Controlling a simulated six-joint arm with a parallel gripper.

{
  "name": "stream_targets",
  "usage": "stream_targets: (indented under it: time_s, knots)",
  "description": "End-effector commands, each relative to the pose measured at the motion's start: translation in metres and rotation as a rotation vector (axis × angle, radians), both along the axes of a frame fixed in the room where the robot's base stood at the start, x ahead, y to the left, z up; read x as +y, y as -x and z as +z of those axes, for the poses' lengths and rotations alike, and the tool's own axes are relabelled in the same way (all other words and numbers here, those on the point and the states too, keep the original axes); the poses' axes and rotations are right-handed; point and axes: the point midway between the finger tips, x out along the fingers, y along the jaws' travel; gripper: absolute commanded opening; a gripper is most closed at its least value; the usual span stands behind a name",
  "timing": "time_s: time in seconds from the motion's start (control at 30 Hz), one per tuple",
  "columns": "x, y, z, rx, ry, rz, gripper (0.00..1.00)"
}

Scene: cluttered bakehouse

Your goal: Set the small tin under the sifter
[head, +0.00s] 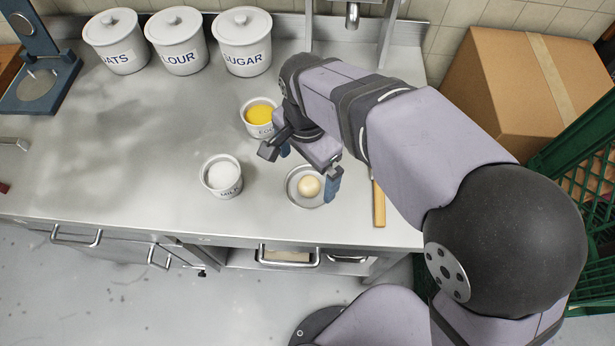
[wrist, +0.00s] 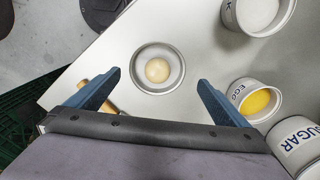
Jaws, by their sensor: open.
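The small tin (head: 294,197) is a shallow round metal dish on the steel worktop near its front edge, with a pale round ball (head: 309,187) in it. In the wrist view the tin (wrist: 141,81) lies just ahead of and between my fingertips. My gripper (head: 308,171) is open and empty, its blue fingers spread above the tin; both fingers also show in the wrist view (wrist: 158,80). A metal spout (head: 352,15) hangs between two posts at the back; it may belong to the sifter, but the top edge cuts it off.
A milk cup (head: 222,188) stands left of the tin, an egg cup (head: 258,131) behind it. A wooden-handled tool (head: 379,203) lies to its right. Oats, flour (head: 177,57) and sugar canisters line the back. A blue stand (head: 35,80) is far left. The left-middle worktop is clear.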

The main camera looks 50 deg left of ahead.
Motion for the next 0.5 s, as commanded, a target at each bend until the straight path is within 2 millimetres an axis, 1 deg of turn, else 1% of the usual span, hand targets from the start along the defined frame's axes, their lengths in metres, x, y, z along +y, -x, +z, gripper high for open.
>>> stream_targets:
  time_s: [0.1, 0.2, 0.4, 0.5]
  knots:
    - [0.0, 0.0, 0.009, 0.0, -0.001, 0.0, 1.0]
    - [0.0, 0.0, 0.014, 0.0, 0.0, 0.0, 1.0]
    - [-0.001, -0.001, 0.015, 0.0, 0.001, -0.001, 1.0]
    - [-0.007, -0.01, 0.014, 0.0, 0.001, -0.004, 1.0]
